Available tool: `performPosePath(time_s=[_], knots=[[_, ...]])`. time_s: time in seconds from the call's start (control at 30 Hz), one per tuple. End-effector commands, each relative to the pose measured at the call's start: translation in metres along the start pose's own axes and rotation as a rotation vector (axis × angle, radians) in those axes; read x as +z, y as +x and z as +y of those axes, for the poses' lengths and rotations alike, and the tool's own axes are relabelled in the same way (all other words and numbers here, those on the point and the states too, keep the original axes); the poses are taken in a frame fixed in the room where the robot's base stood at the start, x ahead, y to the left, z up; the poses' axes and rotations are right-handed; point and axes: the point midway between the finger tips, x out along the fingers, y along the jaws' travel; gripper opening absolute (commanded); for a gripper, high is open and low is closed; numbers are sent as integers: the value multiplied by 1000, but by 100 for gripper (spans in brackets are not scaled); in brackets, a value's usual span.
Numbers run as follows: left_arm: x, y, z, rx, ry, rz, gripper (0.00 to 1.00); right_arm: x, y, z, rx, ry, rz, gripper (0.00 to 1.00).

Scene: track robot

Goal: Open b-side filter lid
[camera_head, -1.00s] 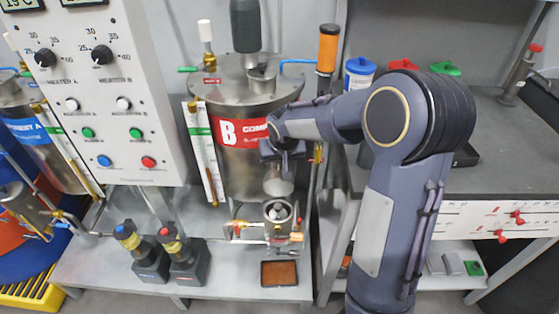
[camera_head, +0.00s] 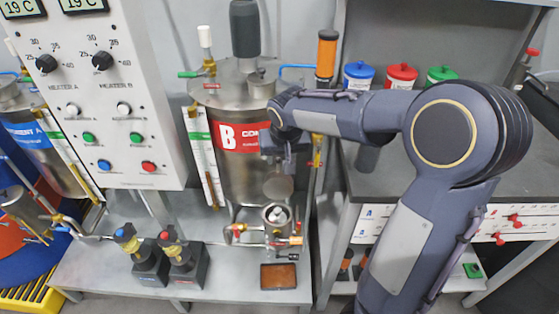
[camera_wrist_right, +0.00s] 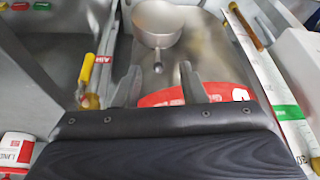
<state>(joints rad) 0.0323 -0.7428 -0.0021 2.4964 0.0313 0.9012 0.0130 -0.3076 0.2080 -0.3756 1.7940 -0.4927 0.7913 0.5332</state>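The b-side filter (camera_head: 277,215) is a small metal pot on the shelf in front of the tank marked B (camera_head: 238,175). My right gripper (camera_head: 280,166) is just above the lid, in front of the tank. In the right wrist view, its two fingers (camera_wrist_right: 160,80) are spread apart. The lid's stem lies between them with a visible gap on both sides, and its bowl-like disc (camera_wrist_right: 158,20) lies beyond. My left gripper is out of view.
The heater panel (camera_head: 105,120) stands left of the tank. Two pumps (camera_head: 165,255) sit on the shelf (camera_head: 225,265) left of the filter, and a brown-filled tray (camera_head: 278,277) lies in front. A worktop with coloured-lid jars (camera_head: 402,76) is at right.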

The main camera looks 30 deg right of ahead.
Motion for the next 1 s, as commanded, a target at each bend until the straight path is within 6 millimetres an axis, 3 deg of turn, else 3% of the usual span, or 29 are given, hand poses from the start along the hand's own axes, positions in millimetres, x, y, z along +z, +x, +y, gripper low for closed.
performPosePath(time_s=[0.67, 0.77, 0.83, 1.0], knots=[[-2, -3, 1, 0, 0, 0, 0, 4, -13, 2, -13, 3, -5, 37], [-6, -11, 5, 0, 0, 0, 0, 19, -35, 7, -65, 11, -21, 37], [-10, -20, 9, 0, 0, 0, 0, 38, -60, 12, -125, 14, -35, 37], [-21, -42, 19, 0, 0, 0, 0, 106, -129, 14, -295, -14, -45, 37]])
